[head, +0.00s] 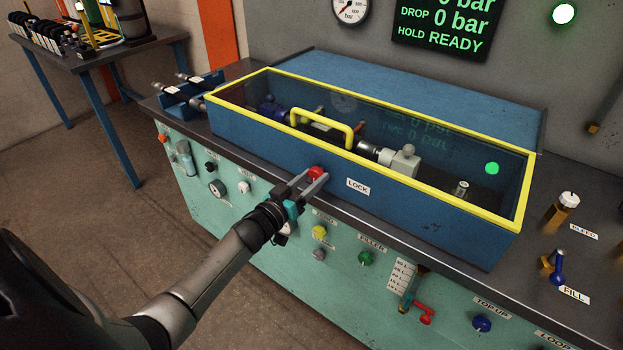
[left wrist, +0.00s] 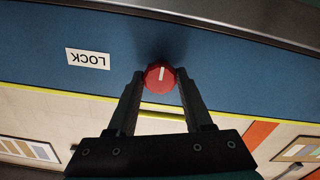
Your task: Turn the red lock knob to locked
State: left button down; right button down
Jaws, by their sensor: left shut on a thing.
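The red lock knob (head: 317,172) sits on the front face of the blue test box (head: 420,210), left of the LOCK label (head: 357,187). My left gripper (head: 312,181) reaches up to it from the lower left, its fingers around the knob. In the left wrist view the red knob (left wrist: 160,77) lies between the two fingertips of my left gripper (left wrist: 160,82), which is shut on it. The knob's white line runs nearly up and down in that view, and the LOCK label (left wrist: 88,58) appears upside down. My right gripper is not in view.
The box's yellow-framed clear lid (head: 400,148) is down, with a yellow handle (head: 322,127). Below are panel knobs, including a yellow one (head: 320,232) and a green one (head: 365,258). The display (head: 445,25) reads HOLD READY and 0 bar.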

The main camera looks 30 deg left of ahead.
pick_arm(q)
jog(key=shift+m, duration=0.3)
jog(key=m, duration=0.3)
jog(key=shift+m, duration=0.4)
jog(key=m, duration=0.9)
jog(key=shift+m+b, duration=0.7)
jog(key=shift+m, duration=1.5)
jog(key=shift+c, duration=1.5)
grip_release()
